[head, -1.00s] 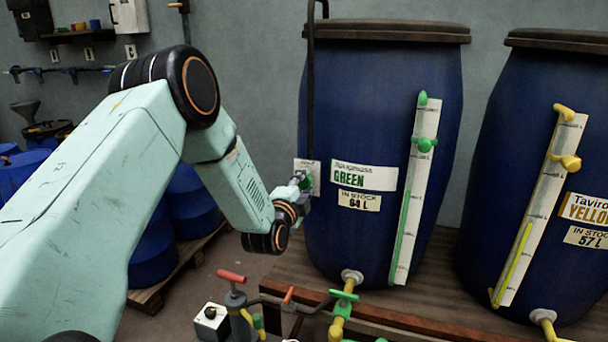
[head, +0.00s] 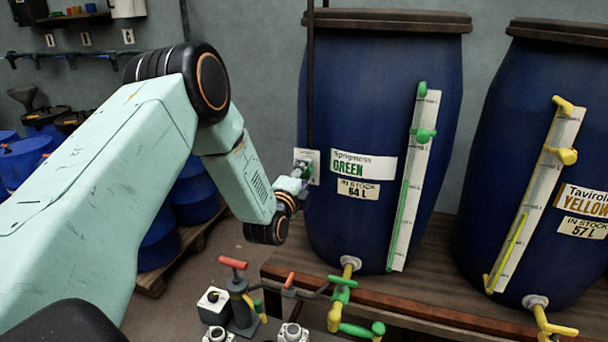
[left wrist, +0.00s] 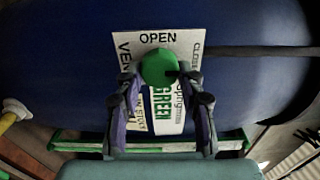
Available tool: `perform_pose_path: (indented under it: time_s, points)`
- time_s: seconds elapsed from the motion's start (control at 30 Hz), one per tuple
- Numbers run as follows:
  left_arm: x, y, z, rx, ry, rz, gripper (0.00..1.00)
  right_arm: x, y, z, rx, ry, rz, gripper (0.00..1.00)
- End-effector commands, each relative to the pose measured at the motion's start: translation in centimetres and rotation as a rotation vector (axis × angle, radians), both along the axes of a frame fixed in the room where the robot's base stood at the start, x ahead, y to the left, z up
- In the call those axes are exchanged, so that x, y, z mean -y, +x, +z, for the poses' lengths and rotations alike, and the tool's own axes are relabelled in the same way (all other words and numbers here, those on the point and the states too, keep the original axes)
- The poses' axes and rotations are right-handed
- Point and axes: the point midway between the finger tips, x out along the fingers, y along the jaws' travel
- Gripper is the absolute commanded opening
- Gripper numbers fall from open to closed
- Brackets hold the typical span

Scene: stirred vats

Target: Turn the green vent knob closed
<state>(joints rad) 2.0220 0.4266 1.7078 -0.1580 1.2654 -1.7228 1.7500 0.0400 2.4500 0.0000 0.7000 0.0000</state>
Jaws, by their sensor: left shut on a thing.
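The green vent knob (left wrist: 159,66) is round and sits in front of a white plate (left wrist: 200,38) marked VENT, OPEN and CLOSE. My left gripper (left wrist: 161,78) has one finger on each side of the knob and is shut on it. In the head view, the left gripper (head: 301,173) is at the small white plate on the left side of the blue Sprigmoss GREEN barrel (head: 375,110). There the knob is mostly hidden by the gripper. A dark mark shows at the knob's right, but its setting is unclear. My right gripper is not in view.
A dark upright pipe (head: 310,80) runs close by the plate. A green-marked level gauge (head: 414,180) is on the barrel's front. The yellow-labelled barrel (head: 520,130) stands to the right. Valves and a red-handled pump (head: 240,300) are low in front of the wooden stand.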

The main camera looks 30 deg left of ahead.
Motion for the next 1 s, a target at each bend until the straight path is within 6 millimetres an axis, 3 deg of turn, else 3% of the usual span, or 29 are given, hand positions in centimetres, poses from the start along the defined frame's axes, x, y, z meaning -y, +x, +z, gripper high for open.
perform_pose_path:
  time_s: [0.3,0.63,0.77,1.0]
  points:
    - [-0.2,0.1,0.3,0.007,0.001,0.004,0.61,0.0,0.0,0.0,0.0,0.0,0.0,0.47]
    - [0.0,-0.2,0.1,0.003,0.0,0.002,0.61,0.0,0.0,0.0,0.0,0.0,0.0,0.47]
    - [0.2,-1.4,0.0,0.001,-0.002,0.003,0.61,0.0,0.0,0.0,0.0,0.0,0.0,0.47]
    - [1.2,-5.3,0.1,0.002,-0.004,0.003,0.61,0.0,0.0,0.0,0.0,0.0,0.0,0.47]
